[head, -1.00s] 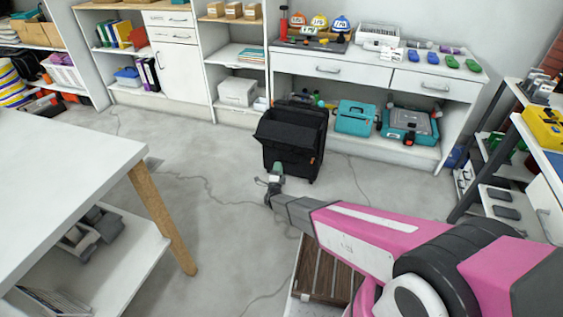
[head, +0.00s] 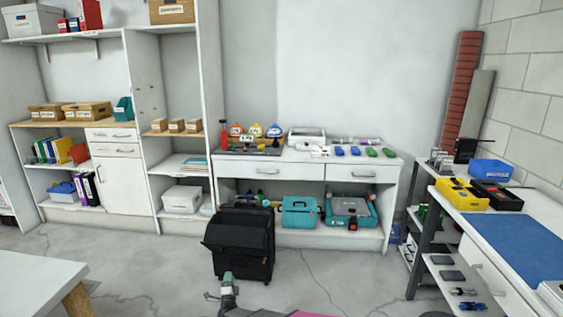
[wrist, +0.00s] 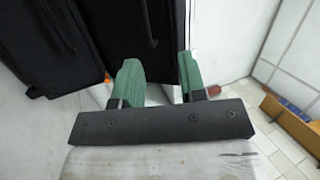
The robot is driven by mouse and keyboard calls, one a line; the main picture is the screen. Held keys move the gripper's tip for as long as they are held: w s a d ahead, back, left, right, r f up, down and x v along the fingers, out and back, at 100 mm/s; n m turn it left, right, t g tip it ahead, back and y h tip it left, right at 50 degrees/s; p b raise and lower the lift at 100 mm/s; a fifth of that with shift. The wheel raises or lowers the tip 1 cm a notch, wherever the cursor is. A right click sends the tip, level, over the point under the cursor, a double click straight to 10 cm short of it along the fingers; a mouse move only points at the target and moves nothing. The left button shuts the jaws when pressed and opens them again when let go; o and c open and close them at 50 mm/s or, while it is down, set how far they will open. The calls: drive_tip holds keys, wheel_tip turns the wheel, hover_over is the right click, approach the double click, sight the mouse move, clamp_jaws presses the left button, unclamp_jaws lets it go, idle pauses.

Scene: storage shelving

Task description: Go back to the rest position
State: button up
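My gripper (head: 227,284) shows at the bottom of the head view, in front of a black fabric bag or bin (head: 240,245) on the floor. In the wrist view my gripper (wrist: 160,85) has two green fingers standing apart with a clear gap and nothing held between them. The black bag (wrist: 130,40) fills the upper left of the wrist view, beyond the fingers. Whether a finger touches it I cannot tell. Most of my arm is below the head view's edge.
A white workbench (head: 270,168) with tools and a teal case (head: 300,212) stands behind the bag. A white table corner (head: 40,278) is at lower left. A side bench with a blue mat (head: 520,245) is at right. Grey floor (head: 330,275) is open between.

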drive_tip(key=w+d+r+n+g+y, duration=0.1)
drive_tip(key=d+r+n+g, duration=0.45)
drive_tip(key=d, duration=0.35)
drive_tip(key=w+d+r+n+g+y, duration=0.1)
drive_tip(key=d+r+n+g, duration=0.4)
drive_tip(key=d+r, duration=0.3)
drive_tip(key=s+d+r+n+g+h, duration=0.1)
drive_tip(key=s+d+r+g, duration=0.2)
drive_tip(key=s+d, duration=0.5)
drive_tip(key=s+d+r+n+g+h, duration=0.1)
drive_tip(key=s+d+r+g, duration=0.3)
drive_tip(key=s+d, duration=0.4)
drive_tip(key=s+d+r+n+g+h, duration=0.1)
drive_tip(key=s+d+r+n+g, duration=0.2)
drive_tip(key=s+d, duration=0.6)
drive_tip(key=shift+d+r+g+h, duration=0.3)
drive_tip(key=shift+d+r+g, duration=0.3)
drive_tip(key=shift+d+g, duration=0.4)
